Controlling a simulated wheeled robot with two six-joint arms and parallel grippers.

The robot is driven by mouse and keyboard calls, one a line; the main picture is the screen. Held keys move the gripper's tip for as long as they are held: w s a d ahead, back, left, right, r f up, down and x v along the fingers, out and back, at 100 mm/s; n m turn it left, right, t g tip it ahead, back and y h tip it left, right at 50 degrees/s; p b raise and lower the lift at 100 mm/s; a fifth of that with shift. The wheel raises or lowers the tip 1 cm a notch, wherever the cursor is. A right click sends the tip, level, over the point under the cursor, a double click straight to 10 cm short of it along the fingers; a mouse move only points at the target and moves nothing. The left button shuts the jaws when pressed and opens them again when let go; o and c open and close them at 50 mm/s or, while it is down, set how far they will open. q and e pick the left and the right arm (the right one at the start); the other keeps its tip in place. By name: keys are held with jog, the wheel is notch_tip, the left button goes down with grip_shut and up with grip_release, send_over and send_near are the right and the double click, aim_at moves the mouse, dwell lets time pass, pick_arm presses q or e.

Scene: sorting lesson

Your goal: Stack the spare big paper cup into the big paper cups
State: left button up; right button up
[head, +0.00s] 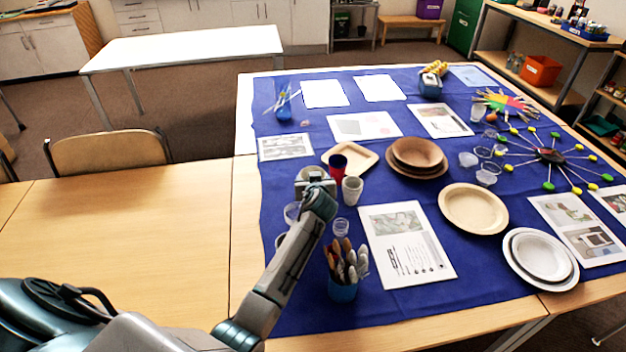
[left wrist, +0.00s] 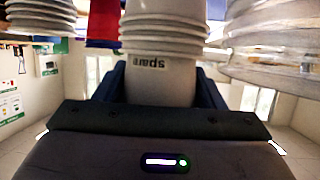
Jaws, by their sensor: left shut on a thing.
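My left gripper (head: 316,181) is shut on the spare big paper cup (left wrist: 160,80), a pale cup with a dark "spare" label. In the left wrist view its narrow part is between the fingers. Several pale rims of the big paper cups (left wrist: 165,30) are lined up with it. They look nested, but I cannot tell how fully. In the head view, the held cup (head: 308,172) shows partly behind my gripper. My right gripper is not in view.
A red cup (head: 337,166) and a pale cup (head: 352,189) stand close to the right of my gripper. Clear cups (head: 292,213) stand at its left. A brush pot (head: 343,290) is nearer me. Plates (head: 473,209) and printed sheets (head: 407,245) lie to the right.

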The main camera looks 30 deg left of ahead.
pick_arm(q)
jog(key=shift+f, duration=0.35)
jog(key=o, duration=0.9)
jog(key=shift+o, duration=0.2)
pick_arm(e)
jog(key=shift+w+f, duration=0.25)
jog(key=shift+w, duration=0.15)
pick_arm(q)
jog(key=shift+r, duration=0.15)
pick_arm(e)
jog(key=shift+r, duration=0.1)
pick_arm(q)
jog(key=shift+r, duration=0.35)
jog(key=shift+r+p, duration=0.2)
jog(key=shift+p, duration=0.25)
jog(key=b+v, duration=0.1)
jog(key=v, duration=0.6)
jog(key=shift+s+b, duration=0.2)
jog(key=shift+b, duration=0.2)
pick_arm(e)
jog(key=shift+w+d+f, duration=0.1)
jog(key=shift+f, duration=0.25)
